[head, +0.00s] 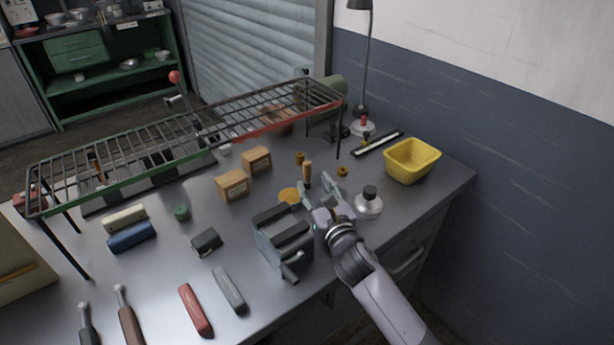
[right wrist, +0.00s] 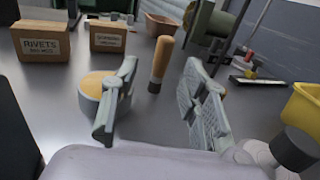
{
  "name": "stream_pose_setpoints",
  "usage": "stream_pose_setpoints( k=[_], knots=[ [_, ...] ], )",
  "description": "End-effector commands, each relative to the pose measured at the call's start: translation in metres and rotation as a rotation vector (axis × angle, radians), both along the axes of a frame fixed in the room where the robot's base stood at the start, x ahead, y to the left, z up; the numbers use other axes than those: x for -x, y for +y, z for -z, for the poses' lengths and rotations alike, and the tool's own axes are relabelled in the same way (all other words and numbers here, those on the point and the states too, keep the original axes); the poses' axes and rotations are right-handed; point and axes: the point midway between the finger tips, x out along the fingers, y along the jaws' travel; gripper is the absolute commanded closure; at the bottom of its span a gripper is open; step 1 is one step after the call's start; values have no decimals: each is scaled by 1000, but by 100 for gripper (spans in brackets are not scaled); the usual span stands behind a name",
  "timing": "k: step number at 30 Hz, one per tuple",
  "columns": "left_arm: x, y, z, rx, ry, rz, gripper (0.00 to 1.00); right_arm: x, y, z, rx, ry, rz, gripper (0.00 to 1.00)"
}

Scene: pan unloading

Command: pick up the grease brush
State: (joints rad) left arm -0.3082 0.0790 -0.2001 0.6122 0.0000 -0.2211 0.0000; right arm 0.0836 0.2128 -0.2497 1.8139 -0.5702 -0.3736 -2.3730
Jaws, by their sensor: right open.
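The grease brush, as I take it, stands upright on the metal workbench, with a wooden handle (head: 307,172) and a dark lower end. In the right wrist view the brush (right wrist: 162,62) shows between and beyond the two fingers. My right gripper (head: 316,185) is open and empty, low over the bench, with its fingers pointing toward the brush. In the right wrist view the gripper (right wrist: 161,80) frames the brush without touching it. My left gripper is not in view.
A round orange-topped tin (right wrist: 97,86) sits beside the left finger. Two cardboard boxes (head: 233,186) stand to the left. A grey vise-like block (head: 283,243) is near the wrist. A wire rack (head: 180,140) spans the back.

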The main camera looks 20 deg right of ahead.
Motion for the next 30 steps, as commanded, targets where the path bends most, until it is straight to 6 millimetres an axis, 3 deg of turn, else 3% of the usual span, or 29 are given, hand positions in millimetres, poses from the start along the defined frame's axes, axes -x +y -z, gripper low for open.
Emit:
stream_pose_setpoints(
  k=[9,18,28,30],
  knots=[
    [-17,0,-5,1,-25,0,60,-25,0,0,-2,0,0,59],
    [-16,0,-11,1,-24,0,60,-64,-1,2,-2,1,0,59],
    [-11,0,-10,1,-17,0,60,-70,-1,3,-1,0,-1,59],
    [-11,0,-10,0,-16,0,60,-70,-1,3,-1,0,-1,63]
  ],
)
